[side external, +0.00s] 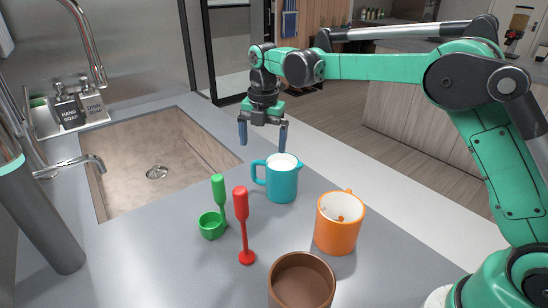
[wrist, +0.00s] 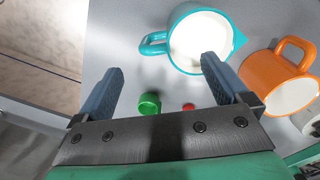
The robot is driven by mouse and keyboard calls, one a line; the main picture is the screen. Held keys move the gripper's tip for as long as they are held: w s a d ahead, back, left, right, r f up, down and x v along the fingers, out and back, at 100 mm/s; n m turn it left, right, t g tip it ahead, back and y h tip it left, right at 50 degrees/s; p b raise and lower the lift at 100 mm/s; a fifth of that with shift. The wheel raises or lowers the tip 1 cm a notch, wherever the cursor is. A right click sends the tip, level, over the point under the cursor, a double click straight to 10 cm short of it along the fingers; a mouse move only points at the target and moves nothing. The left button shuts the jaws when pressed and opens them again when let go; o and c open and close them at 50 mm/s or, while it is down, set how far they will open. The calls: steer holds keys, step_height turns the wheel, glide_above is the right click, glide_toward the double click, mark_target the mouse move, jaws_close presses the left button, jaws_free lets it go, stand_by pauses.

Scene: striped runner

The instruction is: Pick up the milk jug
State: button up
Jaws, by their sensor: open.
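The milk jug is a teal pitcher (side external: 283,182) with white contents, a spout on the right and a loop handle on the left. It stands upright on the grey counter near the sink. In the wrist view the jug (wrist: 176,58) is at the top centre, with its handle to the left and its spout to the right. My gripper (side external: 263,140) is open and empty, with blue fingers pointing down, above the jug and apart from it. In the wrist view my gripper (wrist: 162,78) has its fingers spread, the jug's near rim close to the right finger.
An orange mug (side external: 337,228) stands right of the jug, and a brown cup (side external: 301,284) stands in front. A green scoop (side external: 211,225) and a red upright utensil (side external: 242,215) stand to the left. The sink basin (side external: 165,150) and faucet lie further left.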

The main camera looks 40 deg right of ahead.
mark_target(260, 164)
steer(key=shift+w+a+f+n+g, duration=0.15)
steer(key=shift+w+f+n, duration=0.1)
steer(key=shift+f+n, duration=0.35)
steer(key=shift+w+d+f+n+g, duration=0.15)
steer(key=shift+w+f+n, duration=0.1)
steer(key=shift+f+n, duration=0.35)
steer(key=shift+a+f, duration=0.1)
steer(key=shift+f, duration=2.55)
jaws_close()
